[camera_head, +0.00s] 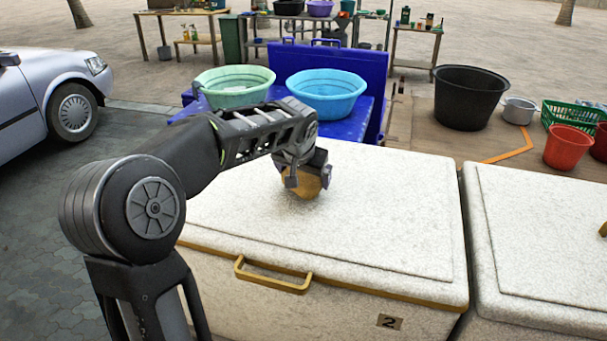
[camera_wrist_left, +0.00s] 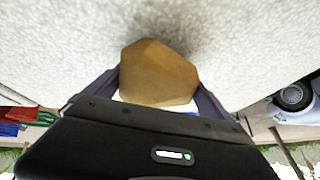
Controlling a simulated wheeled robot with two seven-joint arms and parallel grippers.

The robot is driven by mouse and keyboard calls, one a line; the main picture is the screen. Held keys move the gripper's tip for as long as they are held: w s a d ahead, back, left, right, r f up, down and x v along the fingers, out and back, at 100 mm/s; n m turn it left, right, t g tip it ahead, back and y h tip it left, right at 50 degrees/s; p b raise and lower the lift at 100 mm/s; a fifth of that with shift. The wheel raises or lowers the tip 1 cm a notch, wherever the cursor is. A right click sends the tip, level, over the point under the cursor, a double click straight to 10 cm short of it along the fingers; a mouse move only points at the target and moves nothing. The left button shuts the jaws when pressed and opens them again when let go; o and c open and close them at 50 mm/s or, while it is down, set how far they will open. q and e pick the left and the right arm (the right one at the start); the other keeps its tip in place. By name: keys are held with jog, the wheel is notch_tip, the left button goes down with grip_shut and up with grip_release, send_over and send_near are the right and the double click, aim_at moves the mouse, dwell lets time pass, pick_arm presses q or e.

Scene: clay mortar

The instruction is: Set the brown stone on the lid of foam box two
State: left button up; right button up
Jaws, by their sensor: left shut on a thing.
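The brown stone (camera_head: 301,186) is in my left gripper (camera_head: 306,176), at the far part of the lid of foam box two. The left wrist view shows the stone (camera_wrist_left: 158,74) between the two fingers of the gripper (camera_wrist_left: 157,90). The stone is at or just above the lid surface; I cannot tell whether it touches. Foam box two (camera_head: 330,295) is white and speckled, with a yellow handle and a "2" label on its front. Its lid (camera_head: 370,215) is closed and otherwise bare. My right gripper is not in view.
A second white foam box (camera_head: 545,235) stands close on the right. Behind box two, a blue surface holds a green basin (camera_head: 235,88) and a blue basin (camera_head: 327,95). A black tub (camera_head: 469,97) and red bucket (camera_head: 568,147) are at back right. A car (camera_head: 50,95) is at left.

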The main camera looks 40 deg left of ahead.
pick_arm(q)
jog(key=shift+f+b, duration=0.3)
jog(key=shift+b, duration=0.15)
jog(key=o, duration=1.7)
jog(key=shift+o, duration=0.2)
jog(key=shift+f, duration=0.2)
jog(key=shift+r+p, duration=3.5)
jog(key=shift+r, duration=1.65)
jog(key=shift+f, duration=0.1)
